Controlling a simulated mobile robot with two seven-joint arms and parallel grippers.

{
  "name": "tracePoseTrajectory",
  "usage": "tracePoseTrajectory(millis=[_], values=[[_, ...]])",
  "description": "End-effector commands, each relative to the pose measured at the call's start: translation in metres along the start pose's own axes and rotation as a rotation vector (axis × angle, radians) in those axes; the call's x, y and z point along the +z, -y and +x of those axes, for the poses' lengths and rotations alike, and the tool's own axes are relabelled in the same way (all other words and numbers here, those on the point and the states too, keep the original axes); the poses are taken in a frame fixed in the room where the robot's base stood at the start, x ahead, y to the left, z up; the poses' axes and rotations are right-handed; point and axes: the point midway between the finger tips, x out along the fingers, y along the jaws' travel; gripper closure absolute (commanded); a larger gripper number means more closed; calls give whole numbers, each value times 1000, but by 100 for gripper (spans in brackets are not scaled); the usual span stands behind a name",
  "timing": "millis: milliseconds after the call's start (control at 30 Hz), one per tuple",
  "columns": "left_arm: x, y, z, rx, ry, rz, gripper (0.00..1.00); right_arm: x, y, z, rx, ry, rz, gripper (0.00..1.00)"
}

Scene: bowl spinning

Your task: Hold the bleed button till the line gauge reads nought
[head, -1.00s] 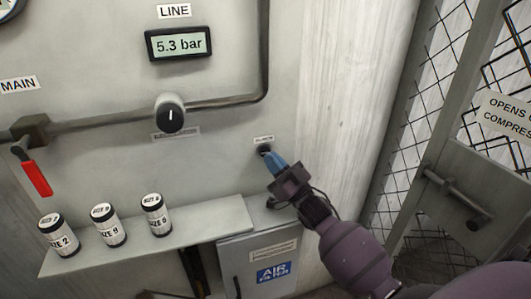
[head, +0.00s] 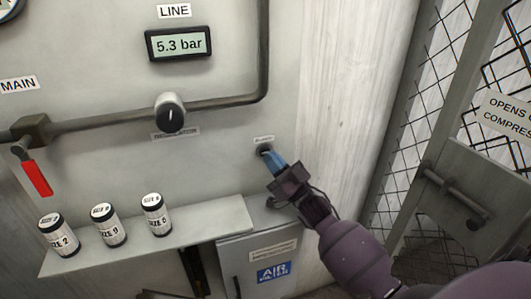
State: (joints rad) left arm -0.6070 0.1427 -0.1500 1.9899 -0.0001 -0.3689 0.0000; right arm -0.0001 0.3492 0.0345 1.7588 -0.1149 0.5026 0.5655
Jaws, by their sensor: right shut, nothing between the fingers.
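The line gauge (head: 179,45) is a black-framed display under the LINE label and reads 5.3 bar. The bleed button (head: 263,150) is a small dark round button on the grey panel, under a small label. My right gripper (head: 268,157) is shut and empty, its blue fingertips at the button and covering part of it. I cannot tell whether the fingertips touch or press it. My left gripper is not in view.
A black regulator knob (head: 171,113) sits on the pipe, and a red lever (head: 37,177) hangs at the left. Several labelled canisters (head: 109,225) stand on a shelf (head: 190,232) below. A mesh gate (head: 450,110) with a bolt is at the right.

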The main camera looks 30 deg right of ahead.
Motion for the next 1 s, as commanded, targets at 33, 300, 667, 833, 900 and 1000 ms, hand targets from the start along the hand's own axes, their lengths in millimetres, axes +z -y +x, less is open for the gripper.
tracePoseTrajectory(millis=[33,300,667,833,900,1000], values=[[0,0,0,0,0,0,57,1,-1,1,-1,-1,0,100],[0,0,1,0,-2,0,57,3,-3,4,0,0,0,100],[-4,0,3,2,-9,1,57,4,-4,5,0,0,0,100],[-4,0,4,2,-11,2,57,5,-4,6,0,1,0,100],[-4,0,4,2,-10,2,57,5,-5,6,0,1,0,100],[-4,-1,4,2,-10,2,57,6,-5,7,0,0,0,100]])
